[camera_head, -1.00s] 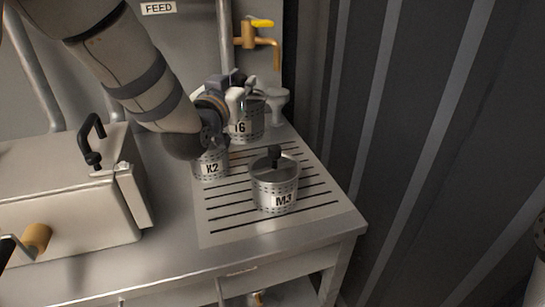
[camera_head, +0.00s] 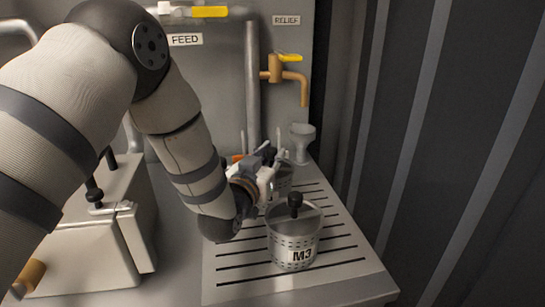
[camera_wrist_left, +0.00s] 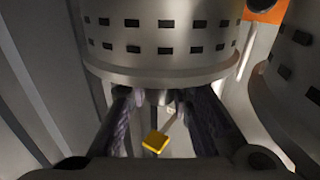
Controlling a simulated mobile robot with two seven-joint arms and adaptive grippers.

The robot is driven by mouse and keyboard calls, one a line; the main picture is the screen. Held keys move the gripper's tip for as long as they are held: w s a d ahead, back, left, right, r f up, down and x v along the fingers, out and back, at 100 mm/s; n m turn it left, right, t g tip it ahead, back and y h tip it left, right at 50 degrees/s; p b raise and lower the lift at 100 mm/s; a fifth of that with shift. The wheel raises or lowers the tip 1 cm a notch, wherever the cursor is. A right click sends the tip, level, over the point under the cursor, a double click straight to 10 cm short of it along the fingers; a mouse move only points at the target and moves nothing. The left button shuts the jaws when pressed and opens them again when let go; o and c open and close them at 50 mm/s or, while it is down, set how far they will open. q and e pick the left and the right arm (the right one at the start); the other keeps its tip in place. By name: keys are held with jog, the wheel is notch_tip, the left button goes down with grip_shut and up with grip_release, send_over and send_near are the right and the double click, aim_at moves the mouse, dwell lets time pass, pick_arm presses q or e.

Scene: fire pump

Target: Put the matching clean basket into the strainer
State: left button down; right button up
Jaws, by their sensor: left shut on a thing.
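My left gripper (camera_head: 266,168) is at the back of the slotted drain board, shut at the top of the rear perforated metal basket (camera_head: 284,182). That basket's label is hidden now; it reads about "16" in the earlier view. In the left wrist view a perforated basket (camera_wrist_left: 165,40) lies just beyond my fingers, with a small part between them. The basket M3 (camera_head: 293,240), with a black knob on its lid, stands upright nearer the front, apart from the gripper. Basket K2 is hidden behind my arm. I cannot surely identify the strainer. My right gripper is out of view.
A pale box (camera_head: 95,235) with black handles stands at the left. A brass tap (camera_head: 285,75) with a yellow lever and a grey funnel-shaped cup (camera_head: 302,140) are at the back. A dark ribbed wall (camera_head: 450,150) bounds the right. The drain board (camera_head: 345,275) is bare at its front right.

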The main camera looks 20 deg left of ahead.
pick_arm(q)
jog(key=c, duration=1.4)
grip_release()
jog(key=shift+f, duration=0.1)
jog(key=shift+c, duration=0.2)
